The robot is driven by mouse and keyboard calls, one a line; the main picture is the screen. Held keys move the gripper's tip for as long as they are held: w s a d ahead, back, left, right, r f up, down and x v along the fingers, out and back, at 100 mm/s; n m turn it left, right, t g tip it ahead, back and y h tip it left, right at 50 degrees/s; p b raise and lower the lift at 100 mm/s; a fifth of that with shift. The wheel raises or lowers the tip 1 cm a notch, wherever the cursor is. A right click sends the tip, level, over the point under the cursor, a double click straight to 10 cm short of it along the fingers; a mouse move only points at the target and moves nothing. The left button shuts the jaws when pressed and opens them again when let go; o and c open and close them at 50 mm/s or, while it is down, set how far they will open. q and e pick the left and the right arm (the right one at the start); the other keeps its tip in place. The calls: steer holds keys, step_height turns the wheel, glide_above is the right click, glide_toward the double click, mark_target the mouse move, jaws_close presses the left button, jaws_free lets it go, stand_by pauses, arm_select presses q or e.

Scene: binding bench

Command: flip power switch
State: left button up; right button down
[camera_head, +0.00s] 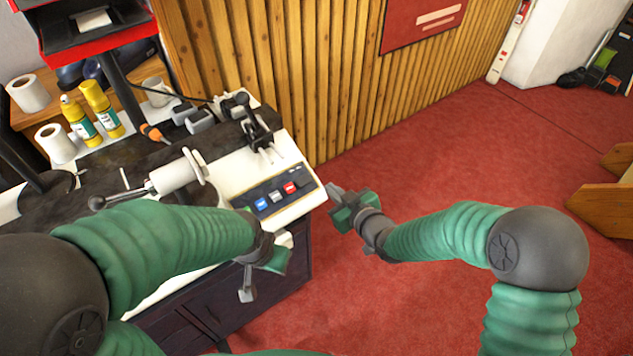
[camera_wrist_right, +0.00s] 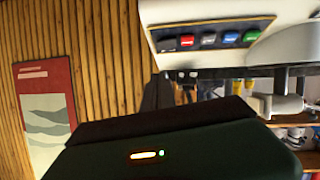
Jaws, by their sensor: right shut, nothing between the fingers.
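The control panel (camera_head: 284,180) is a dark strip on the white sloped front of the bench machine, with blue, grey and red buttons in a row. In the right wrist view the panel (camera_wrist_right: 215,23) also shows a green button and a black switch-like piece (camera_wrist_right: 167,45) at the end beside the red one. My right gripper (camera_head: 335,191) is shut and empty, just right of the panel's red end and apart from it. My left gripper (camera_head: 247,292) hangs in front of the bench, below the panel; its finger gap is not clear.
The white machine (camera_head: 235,170) carries a handle with a white roller (camera_head: 178,174) and black clamps. Yellow bottles (camera_head: 100,108) and white rolls (camera_head: 28,93) stand at the back left. A slatted wood wall (camera_head: 300,70) rises behind.

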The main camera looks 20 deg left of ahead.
glide_toward(306, 177)
steer(key=w+a+r, duration=0.1)
steer(key=w+a, duration=0.2)
steer(key=f, duration=0.1)
steer(key=w+f, duration=0.1)
steer(key=shift+w+d+f+b, duration=0.1)
steer(key=shift+w+f+b, duration=0.05)
steer(key=shift+f+b, duration=0.2)
steer(key=shift+w+d+f, duration=0.1)
steer(key=shift+w+f, duration=0.1)
steer(key=shift+f, duration=0.1)
steer(key=shift+w+f+b, duration=0.15)
steer(key=shift+f+b, duration=0.2)
steer(key=shift+b, duration=0.25)
steer(key=shift+r, duration=0.15)
steer(key=shift+s+a+r+p, duration=0.25)
steer(key=shift+s+a+p, duration=0.2)
steer(key=shift+s, duration=0.25)
